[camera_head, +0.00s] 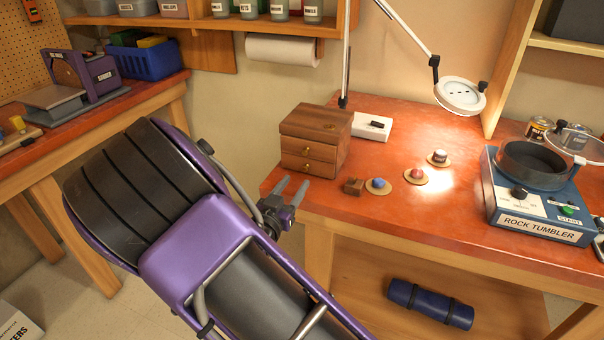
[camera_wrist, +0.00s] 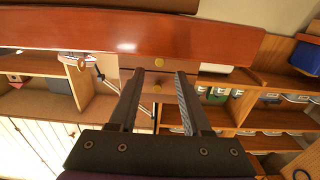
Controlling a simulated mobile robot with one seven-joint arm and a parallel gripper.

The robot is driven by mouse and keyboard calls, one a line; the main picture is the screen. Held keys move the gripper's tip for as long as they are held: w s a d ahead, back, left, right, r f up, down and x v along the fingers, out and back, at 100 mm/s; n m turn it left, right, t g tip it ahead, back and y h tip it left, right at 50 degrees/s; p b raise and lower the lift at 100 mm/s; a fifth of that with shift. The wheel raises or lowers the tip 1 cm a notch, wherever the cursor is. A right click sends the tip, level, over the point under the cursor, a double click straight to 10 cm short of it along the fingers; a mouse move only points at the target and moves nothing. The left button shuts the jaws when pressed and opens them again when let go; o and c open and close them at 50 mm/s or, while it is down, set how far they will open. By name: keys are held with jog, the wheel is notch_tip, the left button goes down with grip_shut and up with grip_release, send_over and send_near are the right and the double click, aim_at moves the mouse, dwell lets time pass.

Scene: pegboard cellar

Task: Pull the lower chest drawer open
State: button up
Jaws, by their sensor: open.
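A small wooden chest (camera_head: 325,125) with two drawers stands at the left end of the red-topped workbench. The lower drawer (camera_head: 293,163) and the upper drawer (camera_head: 322,153) both look shut, each with a round brass knob. My gripper (camera_head: 291,184) is open and empty, in front of and a little below the drawer fronts, near the bench's left edge. In the wrist view, the scene looks upside down. There the lower drawer's knob (camera_wrist: 159,62) and the upper drawer's knob (camera_wrist: 157,88) show between the fingers of my gripper (camera_wrist: 160,72), beyond the tips.
The bench top (camera_head: 400,225) has its front edge close to my gripper. A rock tumbler (camera_head: 545,205) is at the right.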

aim_at(304, 170)
jog(key=x, duration=0.5)
jog(key=shift+w+d, duration=0.1)
jog(key=shift+w, duration=0.2)
grip_shut()
dwell(1.1)
